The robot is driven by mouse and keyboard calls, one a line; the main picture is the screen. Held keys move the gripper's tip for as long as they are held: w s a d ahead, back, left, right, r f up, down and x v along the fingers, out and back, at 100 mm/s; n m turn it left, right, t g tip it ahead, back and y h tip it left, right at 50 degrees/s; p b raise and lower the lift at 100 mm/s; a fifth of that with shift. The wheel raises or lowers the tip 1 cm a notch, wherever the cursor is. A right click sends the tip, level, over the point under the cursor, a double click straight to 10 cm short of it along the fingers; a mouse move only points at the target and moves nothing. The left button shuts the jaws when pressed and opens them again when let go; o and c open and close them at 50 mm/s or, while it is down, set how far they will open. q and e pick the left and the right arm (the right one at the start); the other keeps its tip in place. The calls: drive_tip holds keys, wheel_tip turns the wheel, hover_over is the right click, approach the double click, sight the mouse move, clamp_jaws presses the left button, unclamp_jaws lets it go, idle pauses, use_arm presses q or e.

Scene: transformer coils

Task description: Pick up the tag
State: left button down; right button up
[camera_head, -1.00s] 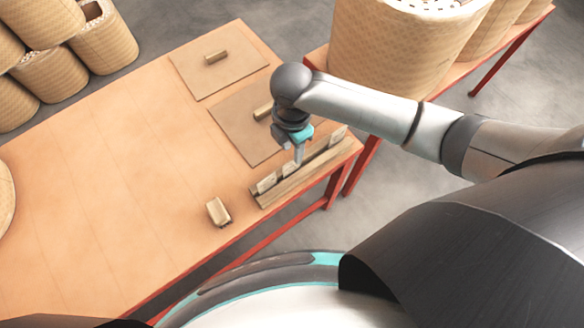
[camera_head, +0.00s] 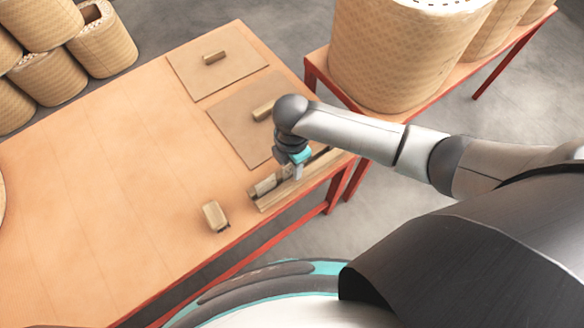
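Pale tags stand in a slotted wooden rack (camera_head: 272,199) along the table's front right edge. One tag (camera_head: 264,185) shows at the rack's left end; another tag (camera_head: 287,170) shows just left of my gripper. My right gripper (camera_head: 297,174) reaches down at the rack's middle, close to the tags. Its fingertips are small and partly merge with the rack, so I cannot tell whether they are open or shut on a tag. My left gripper is not in view.
A small wooden block (camera_head: 215,216) lies left of the rack. Two brown boards (camera_head: 190,81) with small brass-coloured bars lie at the back of the wooden table (camera_head: 110,200). Large wrapped coils (camera_head: 385,60) stand on a second table. The table's middle and left are mostly clear.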

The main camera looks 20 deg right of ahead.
clamp_jaws()
drive_tip(key=shift+r, duration=0.1)
idle(0.5)
